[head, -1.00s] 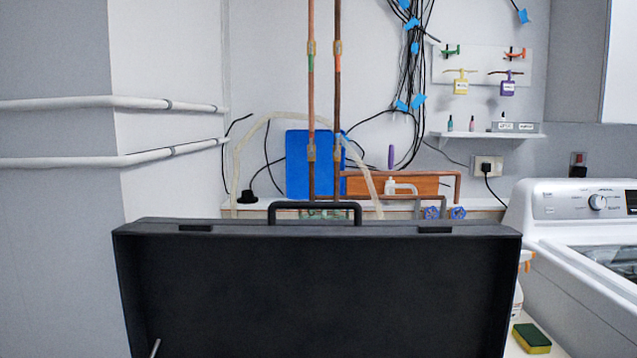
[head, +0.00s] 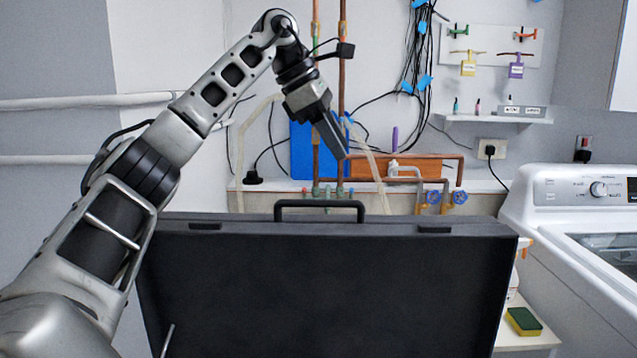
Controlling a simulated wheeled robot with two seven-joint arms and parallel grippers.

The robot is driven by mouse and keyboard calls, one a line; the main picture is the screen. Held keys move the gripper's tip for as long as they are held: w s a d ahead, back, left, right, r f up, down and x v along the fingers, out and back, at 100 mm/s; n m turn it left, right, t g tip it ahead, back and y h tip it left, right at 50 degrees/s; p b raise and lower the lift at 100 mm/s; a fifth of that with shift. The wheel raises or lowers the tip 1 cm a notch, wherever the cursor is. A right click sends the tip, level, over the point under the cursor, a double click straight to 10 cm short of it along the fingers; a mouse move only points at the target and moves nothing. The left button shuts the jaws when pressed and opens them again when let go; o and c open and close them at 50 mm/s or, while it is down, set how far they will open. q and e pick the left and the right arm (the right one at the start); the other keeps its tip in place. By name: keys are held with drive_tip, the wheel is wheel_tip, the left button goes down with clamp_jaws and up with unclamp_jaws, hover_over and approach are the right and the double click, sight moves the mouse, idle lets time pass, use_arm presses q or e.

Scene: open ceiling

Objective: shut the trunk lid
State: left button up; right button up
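The trunk lid (head: 330,290) is a black panel standing open and upright in the lower middle of the head view, its inner side facing me. A black handle (head: 320,205) sticks up from its top edge, between two dark latches. A thin metal stay shows at its lower left. My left arm reaches in from the left, and my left gripper (head: 333,140) hangs above and beyond the lid's top edge, pointing down, apart from the handle. Its fingers look close together, but their opening is not clear. My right gripper is not in view. The trunk's body is out of frame.
A white washing machine (head: 590,230) stands at the right. A sponge (head: 523,321) lies on a pale surface beside the lid. Behind the lid are copper pipes (head: 343,90), a blue panel (head: 303,150) and a ledge. White wall pipes run at the left.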

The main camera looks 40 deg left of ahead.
use_arm(q)
drive_tip(key=s+a+r+n+y, duration=0.1)
drive_tip(key=s+a+r+y, duration=0.1)
drive_tip(key=s+a+r, duration=0.4)
approach(323, 201)
drive_tip(key=shift+g, duration=0.3)
drive_tip(key=x, duration=0.8)
drive_tip(key=shift+w+a+r, duration=0.1)
drive_tip(key=shift+w, duration=0.2)
clamp_jaws()
